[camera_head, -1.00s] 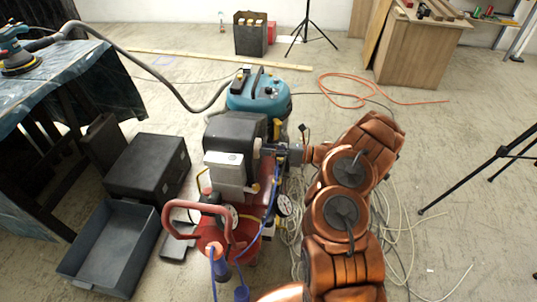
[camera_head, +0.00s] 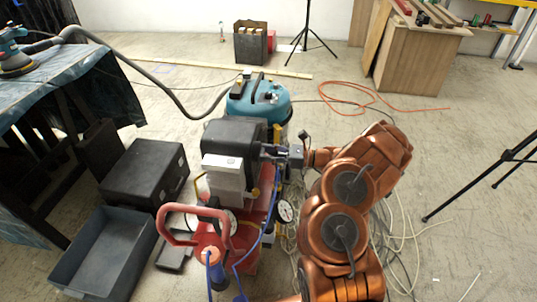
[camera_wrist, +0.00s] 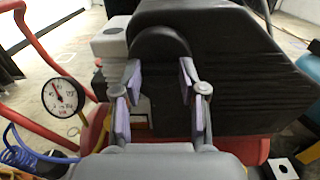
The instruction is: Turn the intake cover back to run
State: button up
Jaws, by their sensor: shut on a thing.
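The intake cover (camera_wrist: 160,43) looks like a dark rounded piece on the side of the black compressor housing (camera_wrist: 215,50), seen in the wrist view. My gripper (camera_wrist: 159,72) has one finger on each side of it and is shut on it. In the head view my gripper (camera_head: 268,151) reaches the right side of the black housing (camera_head: 230,137) from the right, and the cover is hidden there. Any run marking is too small to make out.
The red compressor has a red handle (camera_head: 190,213), a dial gauge (camera_head: 285,211) and blue hoses. A teal vacuum (camera_head: 262,98) stands behind it. Black case (camera_head: 145,168) and grey tray (camera_head: 100,252) lie left. Pale cables lie around my arm. Open floor is at right.

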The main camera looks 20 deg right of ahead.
jog(key=o, duration=1.1)
jog(key=shift+o, duration=0.2)
jog(key=v, duration=1.2)
